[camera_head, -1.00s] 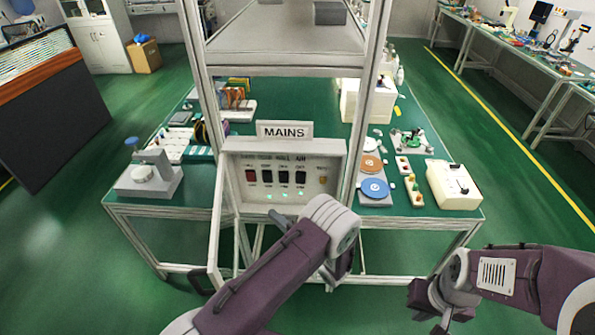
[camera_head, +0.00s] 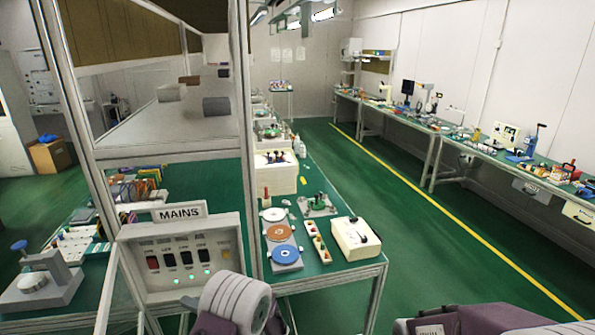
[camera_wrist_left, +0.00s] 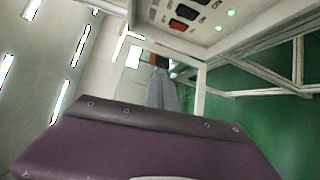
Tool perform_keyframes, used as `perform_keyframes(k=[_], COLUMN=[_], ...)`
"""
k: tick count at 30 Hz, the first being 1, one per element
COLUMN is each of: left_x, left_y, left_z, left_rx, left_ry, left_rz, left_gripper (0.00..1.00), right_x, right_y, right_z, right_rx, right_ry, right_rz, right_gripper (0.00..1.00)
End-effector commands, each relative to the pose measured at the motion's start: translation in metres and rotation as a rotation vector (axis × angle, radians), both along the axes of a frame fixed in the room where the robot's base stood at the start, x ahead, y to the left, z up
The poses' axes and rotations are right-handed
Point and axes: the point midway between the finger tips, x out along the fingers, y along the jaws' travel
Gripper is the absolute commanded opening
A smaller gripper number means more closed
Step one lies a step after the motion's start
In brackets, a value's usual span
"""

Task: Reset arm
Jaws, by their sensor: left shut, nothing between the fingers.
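The MAINS panel (camera_head: 185,255) is a pale box with one red switch, several black switches and lit green lamps. It faces me at the front of the green bench, and its underside edge and switches also show at the top of the wrist view (camera_wrist_left: 205,22). My left gripper (camera_head: 275,318) is shut and empty, low at the bottom edge just right of the panel. It is mostly hidden behind my grey wrist joint, and its fingertips are not clear. My right arm shows only as a purple link at the bottom right; its gripper is out of view.
A metal frame with a shelf (camera_head: 175,128) rises over the bench. On the bench stand a blue disc (camera_head: 286,254), an orange disc (camera_head: 279,232), a white box (camera_head: 355,238) and a grey press (camera_head: 40,280). The green aisle floor (camera_head: 420,245) at right is clear.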

Motion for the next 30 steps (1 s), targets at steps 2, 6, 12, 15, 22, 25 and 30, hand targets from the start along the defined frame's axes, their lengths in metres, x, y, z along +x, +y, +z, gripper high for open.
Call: perform_keyframes(k=[2, 6, 12, 15, 22, 25, 30], left_x=[-0.011, -0.05, -0.159, -0.214, -0.23, -0.214, -0.202], left_y=[0.017, 0.049, 0.064, 0.024, -0.087, -0.102, -0.104], left_z=[0.021, 0.044, 0.039, 0.014, -0.027, -0.031, -0.029], left_rx=[-0.038, -0.169, -0.593, -0.865, -0.933, 0.745, 0.591], left_ry=[-0.038, -0.13, -0.538, -0.949, -1.842, 1.93, 1.874], left_rz=[0.073, 0.252, 0.737, 1.151, 2.132, -2.2, -2.08], left_gripper=[0.0, 0.0, 0.0, 0.0, 0.0, 0.0, 0.0], right_x=[0.0, 0.0, 0.0, 0.0, 0.0, 0.0, 0.0], right_y=[0.0, 0.0, 0.0, 0.0, 0.0, 0.0, 0.0], right_z=[0.0, 0.0, 0.0, 0.0, 0.0, 0.0, 0.0], right_rx=[0.0, 0.0, 0.0, 0.0, 0.0, 0.0, 0.0], right_ry=[0.0, 0.0, 0.0, 0.0, 0.0, 0.0, 0.0], right_rz=[0.0, 0.0, 0.0, 0.0, 0.0, 0.0, 0.0], right_gripper=[0.0, 0.0, 0.0, 0.0, 0.0, 0.0, 0.0])
